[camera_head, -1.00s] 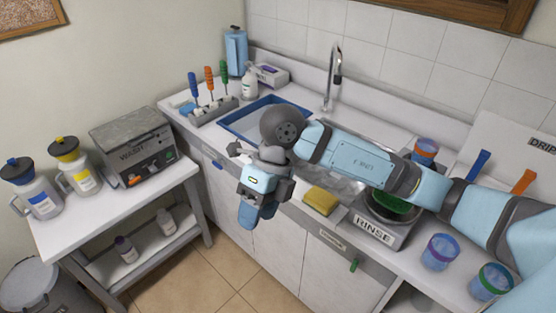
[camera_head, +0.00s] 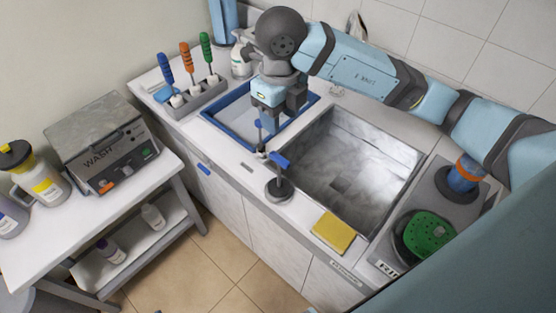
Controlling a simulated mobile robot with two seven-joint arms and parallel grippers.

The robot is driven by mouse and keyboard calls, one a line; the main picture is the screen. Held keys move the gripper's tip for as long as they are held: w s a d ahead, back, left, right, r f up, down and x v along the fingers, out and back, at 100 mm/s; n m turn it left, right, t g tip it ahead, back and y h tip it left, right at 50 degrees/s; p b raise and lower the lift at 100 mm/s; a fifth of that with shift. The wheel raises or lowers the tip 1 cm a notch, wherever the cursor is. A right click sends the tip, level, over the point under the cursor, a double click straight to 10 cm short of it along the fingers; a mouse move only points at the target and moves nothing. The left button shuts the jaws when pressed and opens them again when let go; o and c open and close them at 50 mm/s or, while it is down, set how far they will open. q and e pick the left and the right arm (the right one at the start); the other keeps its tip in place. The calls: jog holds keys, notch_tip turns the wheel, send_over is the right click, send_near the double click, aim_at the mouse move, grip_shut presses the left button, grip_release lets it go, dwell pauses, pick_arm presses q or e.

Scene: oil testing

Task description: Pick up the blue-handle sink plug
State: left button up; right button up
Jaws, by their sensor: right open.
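The sink plug (camera_head: 279,187) stands on the counter's front strip, left of the steel sink's near corner. It has a round dark base, a thin stem and a blue handle (camera_head: 280,160) on top. My right gripper (camera_head: 278,112) is open and points down above the blue-rimmed tray, behind the plug and apart from it. A small upright grey piece with a bluish tip (camera_head: 259,136) shows just below the gripper; I cannot tell what it is. My left gripper is not in view.
The steel sink (camera_head: 345,183) is empty-looking. A yellow sponge (camera_head: 333,233) lies at its front edge. The blue-rimmed tray (camera_head: 228,139) is left of the sink. A rack (camera_head: 196,99) of colored-handled tools stands farther left. A green strainer (camera_head: 428,235) is at right.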

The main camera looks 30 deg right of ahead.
send_over(280, 157)
notch_tip(280, 157, down, 7)
jog(key=shift+f+p, duration=0.2)
jog(key=shift+p, duration=0.15)
jog(key=shift+f, duration=0.95)
notch_tip(280, 157, down, 4)
jog(key=shift+r+p, duration=0.2)
jog(key=shift+p, duration=0.6)
jog(key=shift+f, duration=0.4)
jog(key=shift+c, duration=0.2)
grip_shut()
